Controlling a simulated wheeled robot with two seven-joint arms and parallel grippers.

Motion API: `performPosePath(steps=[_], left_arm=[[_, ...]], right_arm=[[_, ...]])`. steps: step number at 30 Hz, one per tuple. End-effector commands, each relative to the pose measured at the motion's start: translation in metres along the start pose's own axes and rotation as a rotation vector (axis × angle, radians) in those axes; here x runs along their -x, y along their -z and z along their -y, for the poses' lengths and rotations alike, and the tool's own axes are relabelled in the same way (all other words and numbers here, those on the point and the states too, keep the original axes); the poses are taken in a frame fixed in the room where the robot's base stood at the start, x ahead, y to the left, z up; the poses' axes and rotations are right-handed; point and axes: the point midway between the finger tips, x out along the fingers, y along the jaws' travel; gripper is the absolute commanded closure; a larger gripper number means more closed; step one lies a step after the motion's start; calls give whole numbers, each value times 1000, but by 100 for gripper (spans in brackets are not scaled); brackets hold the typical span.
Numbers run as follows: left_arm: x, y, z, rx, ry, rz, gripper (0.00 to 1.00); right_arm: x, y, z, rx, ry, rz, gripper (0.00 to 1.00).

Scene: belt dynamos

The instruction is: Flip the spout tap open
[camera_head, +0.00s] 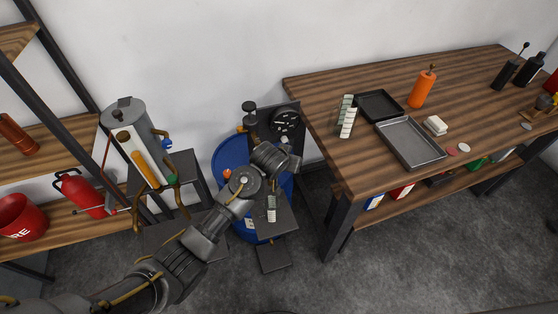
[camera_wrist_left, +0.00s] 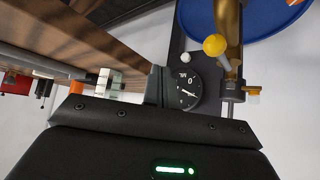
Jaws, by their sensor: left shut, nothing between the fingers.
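A brass tap (camera_wrist_left: 228,25) with a yellow ball knob (camera_wrist_left: 215,45) shows at the upper right of the left wrist view, beside a round black dial (camera_wrist_left: 188,90). The dial (camera_head: 285,120) sits on a dark plate by the blue barrel (camera_head: 229,150) in the head view, where my arm hides much of the area and I cannot make out the tap clearly. My left gripper (camera_wrist_left: 160,85) is shut and empty, with its fingertips in front of the dial's edge and apart from the yellow knob in the picture. It reaches over the barrel in the head view (camera_head: 292,162). My right gripper is not in view.
A wooden table (camera_head: 320,88) with trays and bottles stands close on the right. Its edge shows near the gripper in the wrist view. A shelf (camera_head: 60,210) with a red extinguisher (camera_head: 82,194) and a grey cylinder device (camera_head: 125,110) stand on the left.

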Motion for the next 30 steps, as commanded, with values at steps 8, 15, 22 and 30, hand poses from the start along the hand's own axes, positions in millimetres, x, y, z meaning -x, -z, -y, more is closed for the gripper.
performPosePath(steps=[8, 15, 22, 30], left_arm=[[40, 20, 45, 11, 5, -6, 100], [59, 30, 62, 7, 5, -4, 100], [62, 31, 66, 6, 6, -2, 100], [62, 31, 66, 6, 6, -2, 100]], right_arm=[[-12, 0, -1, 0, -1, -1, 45], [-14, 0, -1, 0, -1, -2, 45], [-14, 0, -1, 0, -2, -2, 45], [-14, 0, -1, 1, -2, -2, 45]])
